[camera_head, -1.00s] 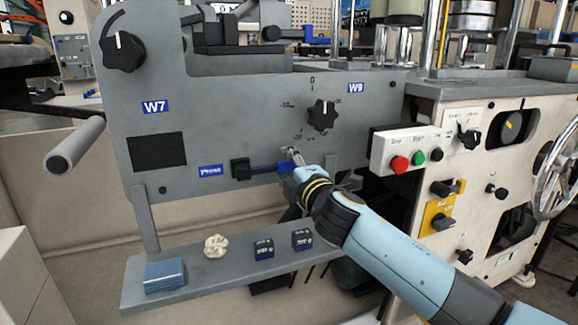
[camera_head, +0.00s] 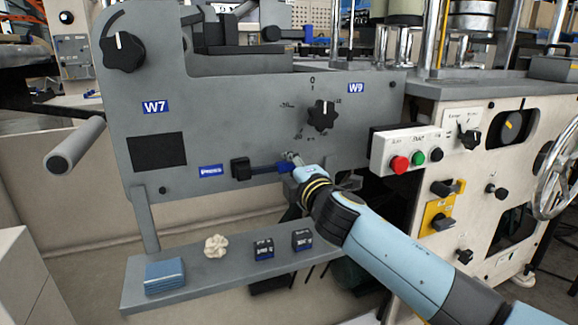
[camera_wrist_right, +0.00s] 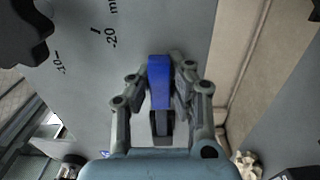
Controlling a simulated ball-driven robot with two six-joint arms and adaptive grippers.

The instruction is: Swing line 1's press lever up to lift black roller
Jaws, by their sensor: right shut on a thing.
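The press lever is a blue bar (camera_head: 270,169) on a black hub (camera_head: 241,168), beside the blue "Press" label (camera_head: 210,171) on the grey panel. It lies nearly level, pointing right from the hub. My right gripper (camera_head: 289,160) is shut on the lever's outer end. In the right wrist view the blue lever (camera_wrist_right: 159,88) sits between the two fingers of the right gripper (camera_wrist_right: 160,66), with its dark hub end below. I cannot pick out the black roller for certain. My left gripper is out of view.
A black dial knob (camera_head: 322,116) sits just above and right of the lever. A button box (camera_head: 405,150) stands out at the right. A shelf (camera_head: 215,271) below holds a blue stack (camera_head: 165,276), a pale knotted lump (camera_head: 215,246) and two dark blocks. A grey roller (camera_head: 75,146) juts out left.

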